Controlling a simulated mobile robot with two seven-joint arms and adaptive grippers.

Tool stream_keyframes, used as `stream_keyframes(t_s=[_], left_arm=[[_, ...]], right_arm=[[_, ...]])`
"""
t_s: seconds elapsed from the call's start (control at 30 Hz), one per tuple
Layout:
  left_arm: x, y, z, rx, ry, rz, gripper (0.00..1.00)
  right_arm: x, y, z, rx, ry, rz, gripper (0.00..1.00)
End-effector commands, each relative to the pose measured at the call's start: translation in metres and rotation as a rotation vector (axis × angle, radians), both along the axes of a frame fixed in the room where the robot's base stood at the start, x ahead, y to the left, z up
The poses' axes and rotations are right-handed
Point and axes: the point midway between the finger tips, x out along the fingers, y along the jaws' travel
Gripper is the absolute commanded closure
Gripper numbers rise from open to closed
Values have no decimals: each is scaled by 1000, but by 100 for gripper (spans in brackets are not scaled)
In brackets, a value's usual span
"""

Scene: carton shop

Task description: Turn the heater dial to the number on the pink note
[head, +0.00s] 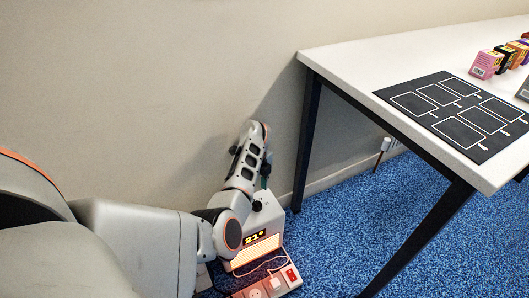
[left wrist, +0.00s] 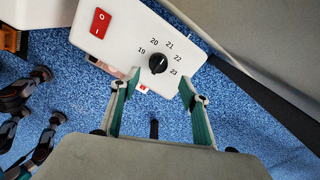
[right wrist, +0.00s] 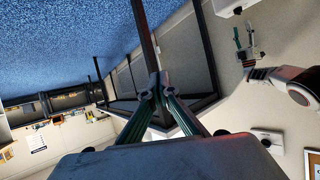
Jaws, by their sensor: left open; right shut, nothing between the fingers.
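The heater (head: 266,222) is a white box on the floor by the wall, with an orange display reading 21°. In the left wrist view its top panel (left wrist: 130,45) carries a black dial (left wrist: 158,63) ringed by the numbers 19 to 23. The dial's mark seems to point toward 21. My left gripper (left wrist: 160,82) is open, its green-lined fingers either side of and just short of the dial, apart from it. In the head view my left wrist hangs above the heater. My right gripper (right wrist: 158,88) is shut and empty, away from the heater. I see no pink note.
A red rocker switch (left wrist: 101,23) sits on the heater panel. A power strip (head: 268,286) with a red switch and a cable lies before the heater. A white table (head: 345,58) with a black mat (head: 425,85) and small cartons stands right. Blue carpet is open beneath it.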

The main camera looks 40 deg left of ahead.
Motion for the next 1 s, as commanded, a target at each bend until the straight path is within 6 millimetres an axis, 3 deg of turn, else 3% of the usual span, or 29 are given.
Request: stream_keyframes(t_s=[0.3, 0.43, 0.9, 1.0], left_arm=[[-7, 1, -54, 1, 16, -1, 55], [-5, 0, -69, 1, 12, -1, 55], [0, 0, -75, 0, 0, 0, 55], [0, 0, -76, 0, 1, 0, 81]], right_arm=[[-8, 20, -9, 139, 38, -34, 100], [-11, 31, -11, 219, 57, -57, 100], [-12, 39, -7, 289, 63, -76, 100], [-12, 39, -7, 288, 62, -76, 100]])
